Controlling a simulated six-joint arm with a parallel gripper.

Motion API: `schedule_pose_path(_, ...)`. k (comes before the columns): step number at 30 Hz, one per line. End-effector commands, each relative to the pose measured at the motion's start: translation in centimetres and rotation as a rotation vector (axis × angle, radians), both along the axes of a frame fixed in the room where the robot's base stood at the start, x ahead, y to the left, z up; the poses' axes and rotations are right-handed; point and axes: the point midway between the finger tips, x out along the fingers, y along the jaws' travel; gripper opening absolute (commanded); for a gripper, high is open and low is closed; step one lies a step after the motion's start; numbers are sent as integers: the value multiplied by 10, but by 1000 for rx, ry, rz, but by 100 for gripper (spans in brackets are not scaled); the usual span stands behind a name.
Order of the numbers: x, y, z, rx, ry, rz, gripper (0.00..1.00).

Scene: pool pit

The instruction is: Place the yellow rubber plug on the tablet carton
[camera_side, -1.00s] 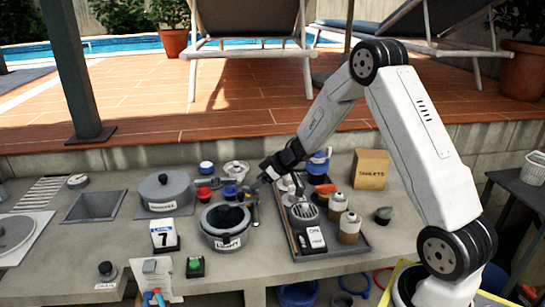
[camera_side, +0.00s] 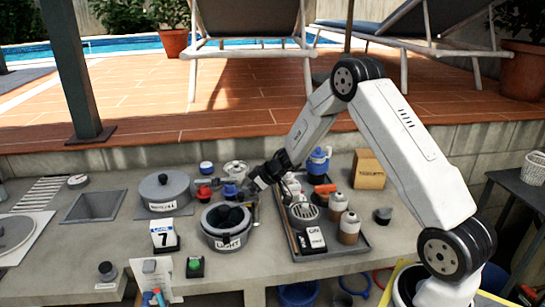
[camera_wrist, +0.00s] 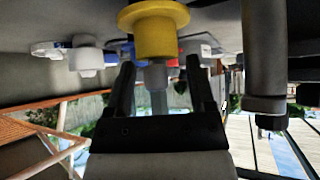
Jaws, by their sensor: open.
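The yellow rubber plug (camera_wrist: 155,32) shows large at the top middle of the wrist view, with a wide flange and a narrower body. It lies just beyond the fingertips of my gripper (camera_wrist: 160,72), which is open with its two fingers apart. I cannot tell whether a finger touches it. In the side view my gripper (camera_side: 252,188) is low over the counter beside the lidded grey pot, and the plug is too small or hidden to make out there. The brown tablet carton (camera_side: 368,169) stands upright at the back right of the counter, apart from my gripper.
The grey pot (camera_side: 226,240) stands in front of my gripper. Red (camera_side: 204,194) and blue-topped pieces stand to the left. A dark cup (camera_side: 383,215) stands right of the tray.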

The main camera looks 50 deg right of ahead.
Motion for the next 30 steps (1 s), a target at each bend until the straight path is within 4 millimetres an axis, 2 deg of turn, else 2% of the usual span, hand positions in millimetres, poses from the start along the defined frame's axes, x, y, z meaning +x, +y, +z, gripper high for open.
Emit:
schedule_pose_path(13, 0, 0, 0, 0, 0, 0, 70)
schedule_pose_path(18, 0, 0, 0, 0, 0, 0, 16)
schedule_pose_path(20, 0, 0, 0, 0, 0, 0, 0)
schedule_pose_path(30, -1, 0, -2, 0, 4, -1, 0)
